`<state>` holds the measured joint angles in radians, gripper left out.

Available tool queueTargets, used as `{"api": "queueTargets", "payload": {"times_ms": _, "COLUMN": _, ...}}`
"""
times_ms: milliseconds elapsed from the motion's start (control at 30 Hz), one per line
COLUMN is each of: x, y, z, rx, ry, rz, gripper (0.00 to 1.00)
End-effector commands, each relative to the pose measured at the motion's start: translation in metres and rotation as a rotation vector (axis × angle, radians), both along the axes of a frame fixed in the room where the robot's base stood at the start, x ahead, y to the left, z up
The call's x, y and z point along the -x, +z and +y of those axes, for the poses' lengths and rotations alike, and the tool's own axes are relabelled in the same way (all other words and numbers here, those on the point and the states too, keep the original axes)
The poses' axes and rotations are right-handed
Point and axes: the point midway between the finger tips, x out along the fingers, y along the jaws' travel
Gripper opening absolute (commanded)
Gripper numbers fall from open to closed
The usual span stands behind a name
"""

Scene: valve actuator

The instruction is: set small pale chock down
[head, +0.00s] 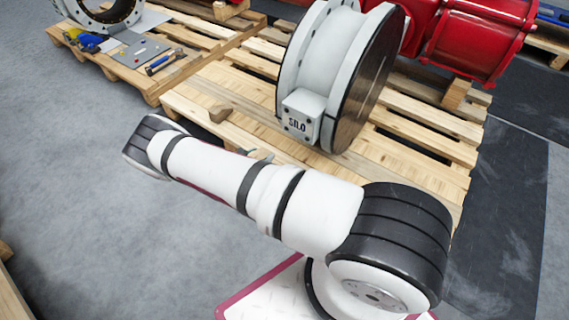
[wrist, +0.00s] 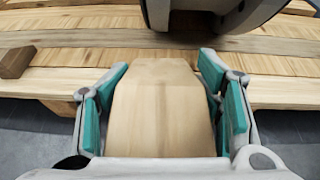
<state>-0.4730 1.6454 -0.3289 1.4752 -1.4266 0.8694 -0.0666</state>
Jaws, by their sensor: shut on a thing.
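The small pale chock (wrist: 160,105) is a light wooden block with a tapered far end. It fills the space between the teal pads of my gripper (wrist: 163,66) in the wrist view. My gripper is shut on it, with one finger along each side. The chock's far end overlaps the front slats of the pallet (wrist: 60,60) in the picture. I cannot tell whether it touches them. In the head view my arm hides the chock, and only a bit of my gripper (head: 257,155) shows past the arm, near the pallet's front edge.
A large round white and black valve (head: 325,75) marked SILO stands on the pallet (head: 405,155), just beyond my gripper. A darker wooden block (head: 219,113) lies on the pallet's front left. Red machinery (head: 470,45) stands behind right. A left pallet (head: 150,85) holds tools. Gaps separate the slats.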

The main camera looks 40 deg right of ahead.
Motion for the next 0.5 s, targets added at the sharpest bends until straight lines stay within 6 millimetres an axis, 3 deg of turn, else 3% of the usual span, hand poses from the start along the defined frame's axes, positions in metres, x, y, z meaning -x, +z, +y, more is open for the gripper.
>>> {"api": "queueTargets", "payload": {"times_ms": 33, "x": 0.001, "y": -0.028, "z": -0.006, "rx": 0.0, "ry": -0.009, "rz": 0.002, "gripper": 0.18}}
{"api": "queueTargets", "payload": {"times_ms": 200, "x": 0.007, "y": -0.074, "z": -0.018, "rx": -0.008, "ry": -0.032, "rz": 0.003, "gripper": 0.18}}
{"api": "queueTargets", "payload": {"times_ms": 367, "x": 0.009, "y": -0.092, "z": -0.024, "rx": -0.012, "ry": -0.041, "rz": 0.004, "gripper": 0.18}}
{"api": "queueTargets", "payload": {"times_ms": 500, "x": 0.002, "y": -0.097, "z": -0.04, "rx": -0.013, "ry": -0.047, "rz": 0.002, "gripper": 0.18}}
